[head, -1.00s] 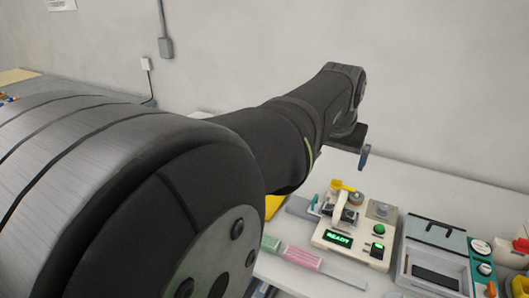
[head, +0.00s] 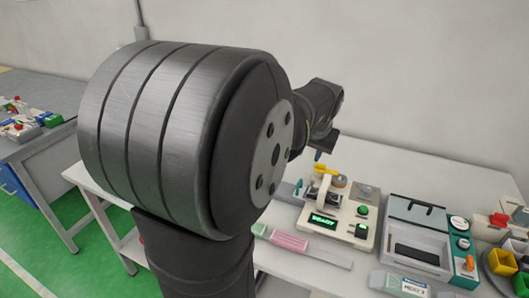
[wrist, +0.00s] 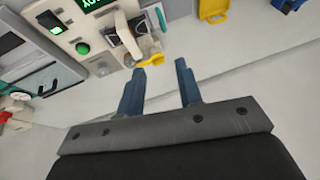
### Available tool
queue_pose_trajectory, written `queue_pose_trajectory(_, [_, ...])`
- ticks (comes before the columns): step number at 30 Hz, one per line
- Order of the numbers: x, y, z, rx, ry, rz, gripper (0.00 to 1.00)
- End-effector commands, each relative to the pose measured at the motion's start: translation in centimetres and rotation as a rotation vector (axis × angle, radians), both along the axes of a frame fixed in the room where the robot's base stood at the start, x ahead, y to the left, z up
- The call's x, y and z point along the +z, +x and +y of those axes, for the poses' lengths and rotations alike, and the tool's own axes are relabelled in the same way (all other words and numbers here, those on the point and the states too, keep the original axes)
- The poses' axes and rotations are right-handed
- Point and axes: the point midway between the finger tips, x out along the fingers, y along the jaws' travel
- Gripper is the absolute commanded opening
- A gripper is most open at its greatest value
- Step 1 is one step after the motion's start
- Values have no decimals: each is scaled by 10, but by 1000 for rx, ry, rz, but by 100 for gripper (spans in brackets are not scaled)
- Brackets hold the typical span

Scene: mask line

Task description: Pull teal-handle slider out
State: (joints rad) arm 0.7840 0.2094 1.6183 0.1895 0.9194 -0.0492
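A beige device (head: 338,222) with a lit green READY display stands on the white table. A small teal handle (head: 298,187) shows at its left side in the head view, next to a grey block. In the wrist view a teal piece (wrist: 161,18) shows at the device's edge, beside a yellow lever (wrist: 150,60). How the slider sits is too small to tell. My gripper (wrist: 160,68) is open and empty, its two blue fingers apart near the yellow lever. In the head view only a blue fingertip (head: 318,155) shows beyond my arm.
A grey box with a dark window (head: 417,240) stands right of the device, with yellow and red parts further right. A pink-and-green strip (head: 282,238) and a labelled carton (head: 405,284) lie in front. The wall is close behind.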

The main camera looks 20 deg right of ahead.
Motion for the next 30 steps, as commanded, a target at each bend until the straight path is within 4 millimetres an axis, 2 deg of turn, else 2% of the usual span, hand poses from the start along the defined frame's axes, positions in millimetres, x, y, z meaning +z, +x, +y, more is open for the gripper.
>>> queue_pose_trajectory(1, [-11,5,-2,-4,14,-6,33])
queue_pose_trajectory(8, [-33,17,-6,-8,29,-17,33])
queue_pose_trajectory(11, [-48,23,-8,-7,30,-17,33])
queue_pose_trajectory(24, [-131,59,-21,-8,29,-15,33])
queue_pose_trajectory(30, [-159,72,-27,-9,27,-17,33])
